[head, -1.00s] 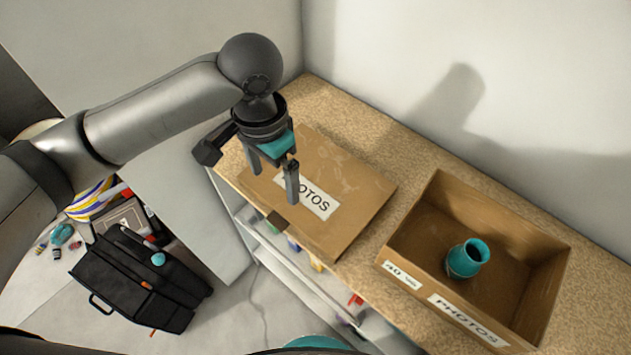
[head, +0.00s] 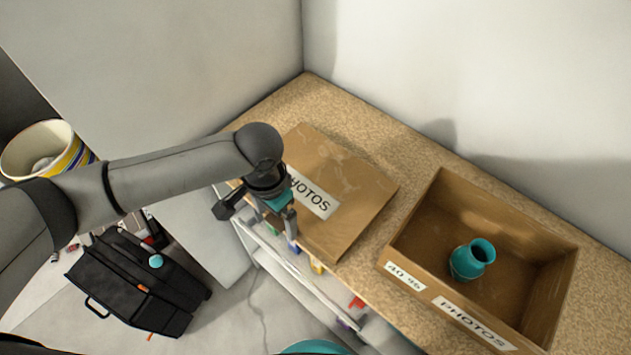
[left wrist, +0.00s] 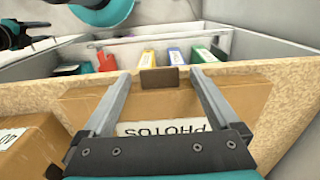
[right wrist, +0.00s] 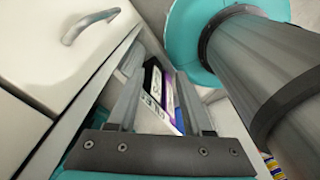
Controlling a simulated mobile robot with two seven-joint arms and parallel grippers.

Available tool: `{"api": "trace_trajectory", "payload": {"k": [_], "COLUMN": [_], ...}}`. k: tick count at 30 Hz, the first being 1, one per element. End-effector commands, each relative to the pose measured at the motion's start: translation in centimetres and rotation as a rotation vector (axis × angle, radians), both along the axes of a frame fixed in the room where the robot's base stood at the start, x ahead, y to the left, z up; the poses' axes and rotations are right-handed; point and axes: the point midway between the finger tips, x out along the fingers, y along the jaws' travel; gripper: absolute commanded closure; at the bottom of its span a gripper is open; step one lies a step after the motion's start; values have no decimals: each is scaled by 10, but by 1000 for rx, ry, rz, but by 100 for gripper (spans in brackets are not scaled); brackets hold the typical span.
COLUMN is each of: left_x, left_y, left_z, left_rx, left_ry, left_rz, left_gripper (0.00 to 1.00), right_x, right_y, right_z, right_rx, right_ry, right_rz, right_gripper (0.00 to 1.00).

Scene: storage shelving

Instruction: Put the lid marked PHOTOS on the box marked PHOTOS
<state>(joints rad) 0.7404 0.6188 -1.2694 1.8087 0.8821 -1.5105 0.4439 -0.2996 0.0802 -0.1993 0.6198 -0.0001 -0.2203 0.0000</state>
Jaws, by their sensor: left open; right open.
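The lid marked PHOTOS (head: 350,183) lies flat on the speckled shelf top, its white label showing. It also shows upside down in the left wrist view (left wrist: 245,97), with a dark brown tab (left wrist: 160,77) at its front edge. The open box marked PHOTOS (head: 490,217) stands to the lid's right, with a teal vase (head: 473,259) inside. My left gripper (head: 278,222) is open at the lid's front edge. In the left wrist view its fingers (left wrist: 161,76) stand either side of the tab, apart from it. My right gripper (right wrist: 157,77) is open and empty, away from lid and box.
Below the shelf top (head: 275,103) are compartments holding colored binders (left wrist: 175,55) and a red item (head: 356,301). A black tool bag (head: 135,285) and a striped bucket (head: 75,153) are at left. Walls bound the back. The far shelf corner is clear.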

Motion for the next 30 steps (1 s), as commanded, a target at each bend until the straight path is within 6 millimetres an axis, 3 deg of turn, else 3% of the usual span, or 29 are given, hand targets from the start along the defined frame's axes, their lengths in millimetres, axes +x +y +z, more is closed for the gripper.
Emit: {"api": "trace_trajectory", "payload": {"k": [6, 30], "left_x": [0, 0], "left_y": [0, 0], "left_z": [-1, 0], "left_rx": [0, -1], "left_ry": [0, -1], "left_rz": [0, 0], "left_gripper": [6, 96], "right_x": [0, 0], "right_y": [0, 1], "right_z": [0, 0], "right_rx": [0, 1], "right_ry": [0, 0], "right_rz": [0, 1], "right_gripper": [50, 50]}}
